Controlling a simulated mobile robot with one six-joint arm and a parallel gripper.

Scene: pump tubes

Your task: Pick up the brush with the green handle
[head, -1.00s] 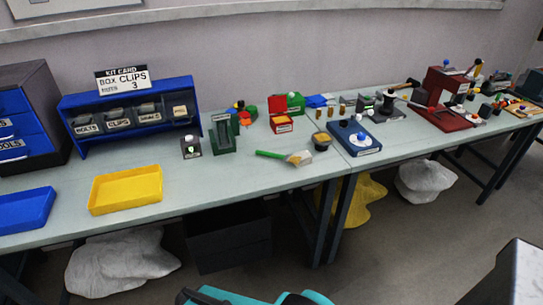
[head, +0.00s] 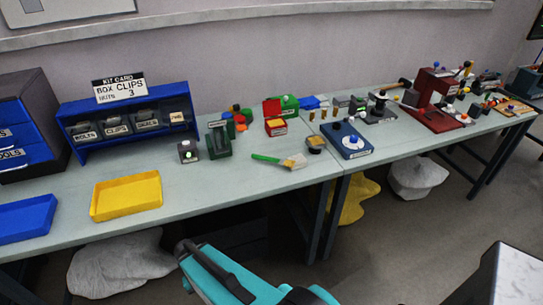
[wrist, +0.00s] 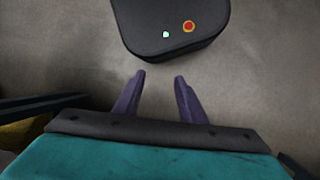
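The brush with the green handle (head: 266,158) lies on the grey-green table near its front edge, in the middle of the head view. Its handle points left and its pale bristle end (head: 294,162) points right, next to a small dark cup. My gripper (wrist: 159,76) shows in the wrist view with its two purple fingers apart and nothing between them. It is over the floor, away from the table, and the brush is not in the wrist view. In the head view my teal arm is at the bottom, below the table edge; the fingers do not show there.
A dark cup (head: 316,144) stands close to the bristle end. A green holder (head: 218,142) and a small grey box (head: 188,151) stand left of the brush. A yellow tray (head: 126,196) lies further left. A blue device (head: 346,139) is to the right. Table around the handle is clear.

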